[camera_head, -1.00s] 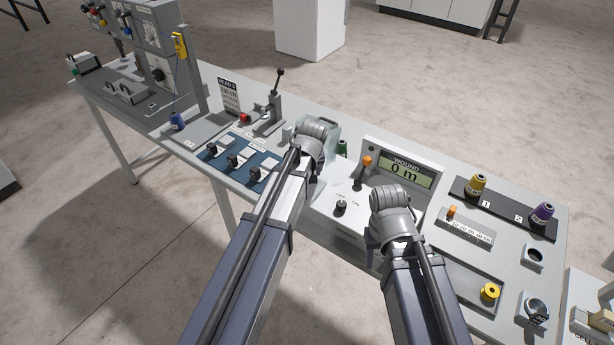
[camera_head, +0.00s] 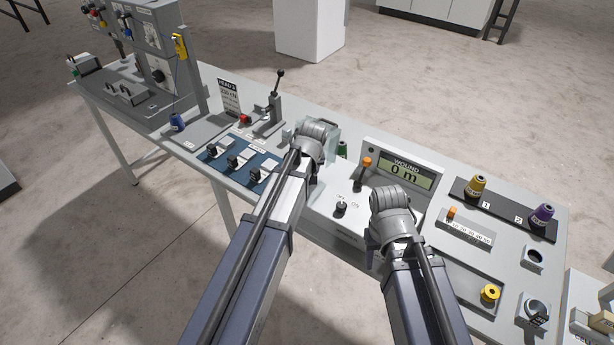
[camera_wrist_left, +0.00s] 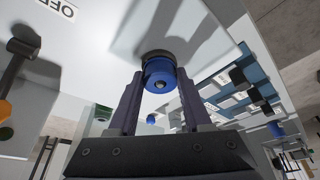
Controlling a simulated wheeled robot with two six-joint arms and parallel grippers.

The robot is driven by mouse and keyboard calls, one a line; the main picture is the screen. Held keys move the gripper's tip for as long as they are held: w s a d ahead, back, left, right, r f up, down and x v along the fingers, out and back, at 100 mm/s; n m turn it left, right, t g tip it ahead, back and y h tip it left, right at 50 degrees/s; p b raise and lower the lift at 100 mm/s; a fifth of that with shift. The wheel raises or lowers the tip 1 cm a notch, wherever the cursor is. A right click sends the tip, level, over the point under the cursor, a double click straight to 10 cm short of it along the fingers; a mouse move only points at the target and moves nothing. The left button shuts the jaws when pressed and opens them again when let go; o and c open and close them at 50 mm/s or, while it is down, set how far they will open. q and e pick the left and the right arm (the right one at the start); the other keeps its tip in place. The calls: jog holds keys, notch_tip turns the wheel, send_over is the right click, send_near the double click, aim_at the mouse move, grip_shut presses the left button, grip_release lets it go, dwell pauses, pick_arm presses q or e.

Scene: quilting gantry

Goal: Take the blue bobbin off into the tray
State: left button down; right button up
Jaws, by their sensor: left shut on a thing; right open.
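In the left wrist view the blue bobbin (camera_wrist_left: 160,73) sits between the two fingers of my left gripper (camera_wrist_left: 160,88), which is shut on it. A grey round piece (camera_wrist_left: 156,54) shows right behind the bobbin, against a pale panel. In the head view my left wrist hides that bobbin and the fingertips. My right gripper (camera_head: 373,248) is open, over the front of the bench, mostly hidden by its own wrist. A shallow grey tray (camera_head: 455,272) lies at the front right of the bench, with a yellow bobbin (camera_head: 490,292) at its right end.
A display (camera_head: 405,172) reading 0 m stands behind my right wrist. Gold (camera_head: 476,185) and purple (camera_head: 541,213) thread spools stand at the back right. A lever (camera_head: 275,98) and several switches (camera_head: 233,160) are left of my left wrist.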

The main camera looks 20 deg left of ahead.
pick_arm(q)
jog(key=shift+r, duration=0.2)
jog(key=shift+r+p, duration=2)
jog(key=shift+p, duration=0.15)
jog(key=shift+s+f, duration=0.1)
jog(key=shift+f, duration=0.05)
